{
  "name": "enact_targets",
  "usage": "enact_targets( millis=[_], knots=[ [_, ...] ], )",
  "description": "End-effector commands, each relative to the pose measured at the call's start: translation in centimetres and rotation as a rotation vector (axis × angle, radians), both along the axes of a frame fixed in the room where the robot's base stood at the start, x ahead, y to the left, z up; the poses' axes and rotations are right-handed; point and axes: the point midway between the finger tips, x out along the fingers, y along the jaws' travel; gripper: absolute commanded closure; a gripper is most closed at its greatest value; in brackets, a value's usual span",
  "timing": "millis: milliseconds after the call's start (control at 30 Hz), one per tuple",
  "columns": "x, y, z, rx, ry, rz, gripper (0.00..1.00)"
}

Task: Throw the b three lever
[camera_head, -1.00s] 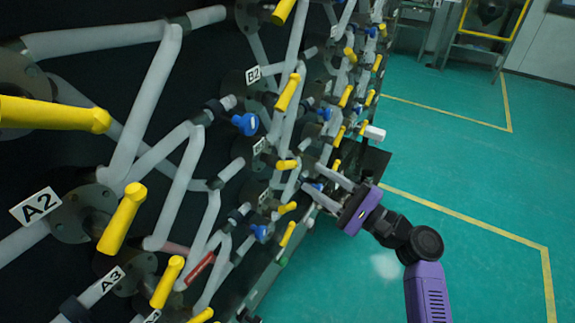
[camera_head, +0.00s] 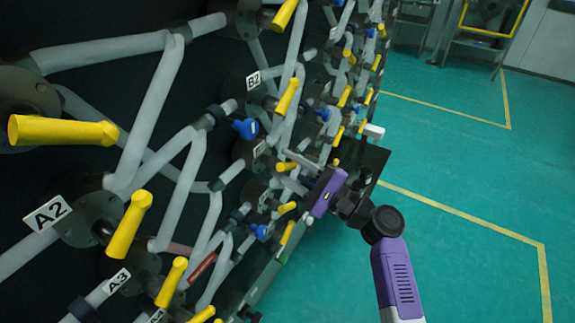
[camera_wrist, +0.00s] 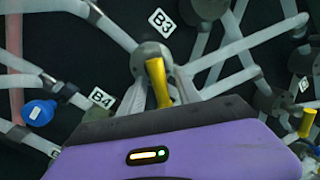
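The b three lever (camera_wrist: 158,82) is a yellow handle on a round grey flange, beside the B3 label (camera_wrist: 162,22) in the wrist view. It hangs down between the two grey fingers of my gripper (camera_wrist: 162,92), which stand apart on either side of it. Its lower end is close to the purple gripper body. I cannot tell whether a finger touches it. In the head view the yellow lever (camera_head: 285,166) is by the small B3 plate (camera_head: 259,149), and my gripper (camera_head: 294,172) reaches it from the right.
The B4 label (camera_wrist: 102,97) and a blue valve knob (camera_wrist: 39,112) lie to the left in the wrist view. Another yellow lever (camera_wrist: 306,122) is at the right. Pipes and several yellow levers crowd the panel. The green floor (camera_head: 470,170) at the right is clear.

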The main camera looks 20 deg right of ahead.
Motion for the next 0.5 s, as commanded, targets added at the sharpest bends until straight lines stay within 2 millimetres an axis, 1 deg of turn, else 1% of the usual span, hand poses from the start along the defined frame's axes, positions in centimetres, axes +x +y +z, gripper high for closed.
enact_targets(
  millis=[33,67,100,233,267,500],
  knots=[
    [-0.01,-0.01,0.00,0.000,0.000,0.000,0.60],
    [-0.01,-0.01,0.00,0.000,0.000,0.000,0.64],
    [-0.02,-0.01,0.00,0.000,0.000,0.000,0.72],
    [-0.01,-0.06,0.07,0.000,-0.002,-0.001,0.98],
    [-0.01,-0.08,0.10,0.000,-0.002,-0.001,1.00],
    [0.03,-0.23,0.27,-0.006,-0.011,-0.004,1.00]
  ],
)
